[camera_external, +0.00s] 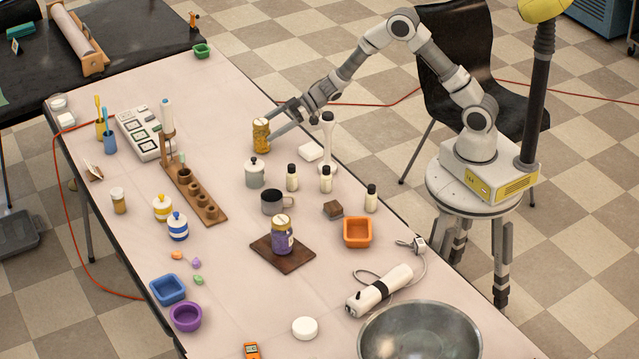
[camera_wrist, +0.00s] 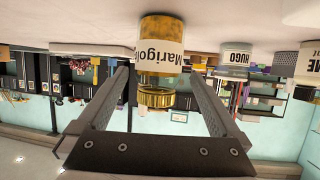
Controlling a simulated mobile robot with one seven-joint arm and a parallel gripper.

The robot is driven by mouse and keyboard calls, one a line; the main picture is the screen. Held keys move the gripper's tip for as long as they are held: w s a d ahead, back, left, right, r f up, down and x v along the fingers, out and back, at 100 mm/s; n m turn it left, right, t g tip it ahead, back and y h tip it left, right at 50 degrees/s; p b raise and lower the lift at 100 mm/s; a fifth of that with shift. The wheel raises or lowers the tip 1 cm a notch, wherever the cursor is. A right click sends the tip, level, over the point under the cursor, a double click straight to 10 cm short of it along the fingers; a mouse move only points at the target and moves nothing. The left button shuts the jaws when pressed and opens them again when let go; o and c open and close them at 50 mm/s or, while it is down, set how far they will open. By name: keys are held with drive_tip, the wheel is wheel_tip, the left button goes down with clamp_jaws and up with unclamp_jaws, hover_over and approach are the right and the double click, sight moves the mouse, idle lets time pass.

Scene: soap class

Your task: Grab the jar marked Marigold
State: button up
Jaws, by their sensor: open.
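The Marigold jar (camera_external: 261,138) is a yellow-amber jar with a gold lid, upright on the pale table near its far right edge. My gripper (camera_external: 271,124) reaches in low and level from the right. Its two fingers (camera_wrist: 158,75) are open, one on each side of the jar in the wrist view, with visible gaps. I cannot tell how far the tips reach past the jar.
A grey-white lidded jar (camera_external: 255,174) stands just in front; a label reading "HUGO" (camera_wrist: 235,58) shows in the wrist view. A wooden rack (camera_external: 195,193) stands left. Table behind the jar is clear.

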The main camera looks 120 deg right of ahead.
sight(254, 151)
drive_tip(key=shift+b+x, duration=1)
drive_tip(key=shift+x, duration=2)
drive_tip(key=shift+d, duration=0.15)
clamp_jaws()
